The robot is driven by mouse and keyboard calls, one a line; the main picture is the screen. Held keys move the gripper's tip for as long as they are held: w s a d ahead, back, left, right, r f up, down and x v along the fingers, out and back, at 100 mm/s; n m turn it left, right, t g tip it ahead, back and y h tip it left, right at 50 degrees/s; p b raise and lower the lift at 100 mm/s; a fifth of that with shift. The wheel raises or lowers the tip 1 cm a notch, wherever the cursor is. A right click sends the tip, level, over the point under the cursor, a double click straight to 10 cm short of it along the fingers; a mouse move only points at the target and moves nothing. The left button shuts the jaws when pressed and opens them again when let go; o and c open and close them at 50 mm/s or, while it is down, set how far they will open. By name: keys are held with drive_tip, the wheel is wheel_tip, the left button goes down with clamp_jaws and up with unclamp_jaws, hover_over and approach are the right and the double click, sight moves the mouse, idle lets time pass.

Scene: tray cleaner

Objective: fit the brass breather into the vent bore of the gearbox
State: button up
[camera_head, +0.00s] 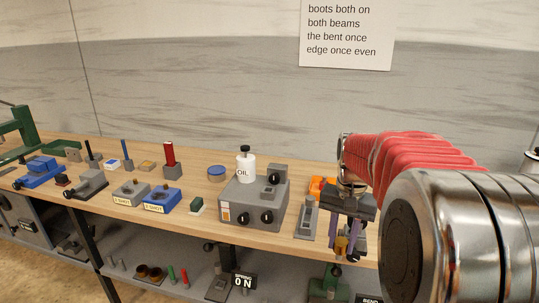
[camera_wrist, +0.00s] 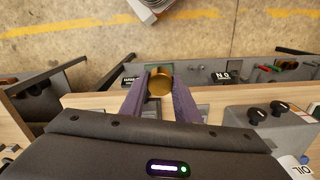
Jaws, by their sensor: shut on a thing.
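My gripper (camera_head: 342,251) hangs in front of the table's right part in the head view, pointing down. Its purple fingers are shut on the brass breather (camera_head: 341,241). In the wrist view the breather (camera_wrist: 160,84) is a round gold shape between the fingertips, out beyond the table edge. A grey box (camera_head: 240,215) with black knobs and an orange label stands left of my gripper, but I cannot tell whether it is the gearbox. A green housing (camera_head: 322,290) on the lower shelf is cut off by the frame. No vent bore can be made out.
A grey device (camera_head: 307,217) and an orange object (camera_head: 320,187) are close to my gripper. Blue and grey fixtures fill the table's left. The lower shelf carries small parts and a sign (camera_head: 243,281).

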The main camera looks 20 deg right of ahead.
drive_tip(key=w+a+f+n, duration=0.4)
drive_tip(key=w+a+f, duration=0.3)
drive_tip(key=a, duration=0.4)
drive_tip(key=w+a+f+n, duration=0.5)
drive_tip(key=w+a+f, duration=0.1)
drive_tip(key=a, duration=0.5)
drive_tip(key=shift+w+f, duration=0.35)
drive_tip(key=shift+w, duration=0.1)
